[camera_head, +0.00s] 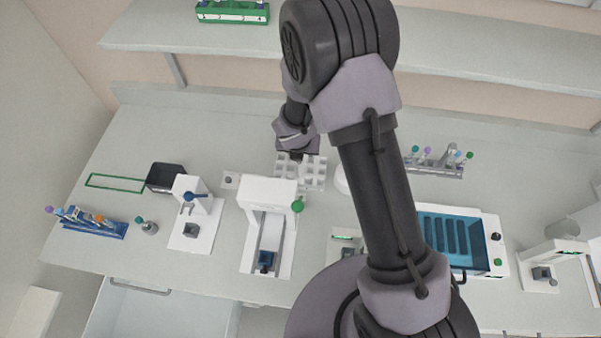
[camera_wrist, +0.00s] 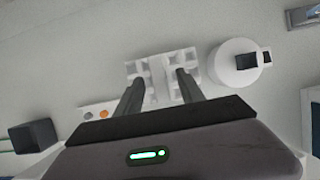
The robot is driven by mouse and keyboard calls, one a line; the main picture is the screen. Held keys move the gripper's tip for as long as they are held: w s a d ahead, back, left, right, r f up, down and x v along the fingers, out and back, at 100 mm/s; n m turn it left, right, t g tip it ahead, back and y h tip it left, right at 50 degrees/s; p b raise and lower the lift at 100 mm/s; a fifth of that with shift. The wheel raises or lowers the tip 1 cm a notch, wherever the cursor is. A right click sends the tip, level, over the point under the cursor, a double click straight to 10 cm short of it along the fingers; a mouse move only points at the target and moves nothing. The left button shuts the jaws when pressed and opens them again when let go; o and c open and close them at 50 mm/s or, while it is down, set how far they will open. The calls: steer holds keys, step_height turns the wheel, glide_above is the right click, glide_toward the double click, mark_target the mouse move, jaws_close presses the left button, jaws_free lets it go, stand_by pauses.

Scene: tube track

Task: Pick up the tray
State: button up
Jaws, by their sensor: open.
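A white tray with square compartments (camera_head: 317,172) lies on the bench behind the white press-like device. It also shows in the wrist view (camera_wrist: 155,67), straight beyond my fingers. My gripper (camera_head: 297,152) is at the tray's back edge in the head view and partly overlaps it. In the wrist view my gripper (camera_wrist: 160,76) is open, with its two dark fingers apart and the tray showing between them. I see nothing held. Whether the fingers touch the tray cannot be told. My fingers hide parts of the tray in the wrist view.
The white device (camera_head: 268,190) stands in front of the tray. A round white object (camera_wrist: 233,65) sits close to its right. A dark box (camera_head: 166,176) and a blue tube rack (camera_head: 95,226) are left. A grey tube rack (camera_head: 437,168) and a blue bath (camera_head: 450,240) are right.

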steer(key=shift+x, duration=1)
steer(key=shift+r, duration=0.2)
steer(key=shift+c, duration=0.3)
jaws_close()
